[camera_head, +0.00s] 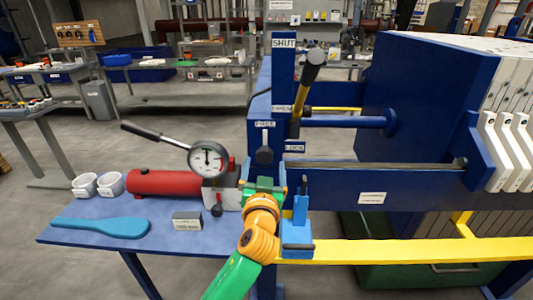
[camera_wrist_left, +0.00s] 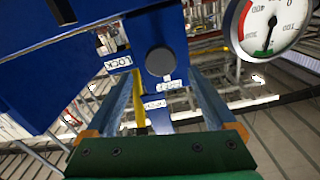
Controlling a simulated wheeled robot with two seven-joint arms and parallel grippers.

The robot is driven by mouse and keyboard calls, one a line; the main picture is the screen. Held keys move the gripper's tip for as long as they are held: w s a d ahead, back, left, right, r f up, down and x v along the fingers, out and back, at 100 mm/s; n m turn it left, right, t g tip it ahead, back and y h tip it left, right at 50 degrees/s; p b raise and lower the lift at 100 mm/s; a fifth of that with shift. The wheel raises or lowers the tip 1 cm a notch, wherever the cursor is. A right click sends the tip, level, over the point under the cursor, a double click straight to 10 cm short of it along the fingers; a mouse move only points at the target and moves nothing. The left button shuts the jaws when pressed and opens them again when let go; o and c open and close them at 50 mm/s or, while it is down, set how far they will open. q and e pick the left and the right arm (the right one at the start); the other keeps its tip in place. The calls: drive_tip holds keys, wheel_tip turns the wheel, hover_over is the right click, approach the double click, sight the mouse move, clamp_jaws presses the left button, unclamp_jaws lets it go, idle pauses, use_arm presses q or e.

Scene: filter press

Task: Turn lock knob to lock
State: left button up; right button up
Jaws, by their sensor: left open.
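The dark lock knob (camera_head: 264,156) is on the blue press frame, below the FREE label (camera_head: 265,124) and left of the LOCK label (camera_head: 294,147). Its narrow part points up toward FREE. My left gripper (camera_head: 264,184) is just below and in front of the knob, open and empty. In the left wrist view, the round knob (camera_wrist_left: 160,62) shows between the two blue fingers (camera_wrist_left: 161,82), apparently apart from them. The LOCK label (camera_wrist_left: 118,63) is left of the knob and the FREE label (camera_wrist_left: 170,85) below it. My right gripper is out of view.
A pressure gauge (camera_head: 208,158) and red cylinder (camera_head: 163,183) with a pump lever (camera_head: 142,131) stand left of the knob. A black-ended lever (camera_head: 309,75) stands by the SHUT label. A light-blue bracket (camera_head: 298,230) is close right of my gripper. A blue spatula (camera_head: 100,227) lies on the table.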

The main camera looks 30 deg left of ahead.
sight(264, 157)
use_arm(q)
drive_tip(key=p+x, duration=0.1)
drive_tip(key=x, duration=0.4)
drive_tip(key=shift+w+a, duration=0.25)
drive_tip(key=shift+a, duration=0.05)
drive_tip(key=shift+w+a+f, duration=0.1)
drive_tip(key=shift+w, duration=0.2)
drive_tip(key=c, duration=1.4)
drive_tip(key=shift+o, duration=0.2)
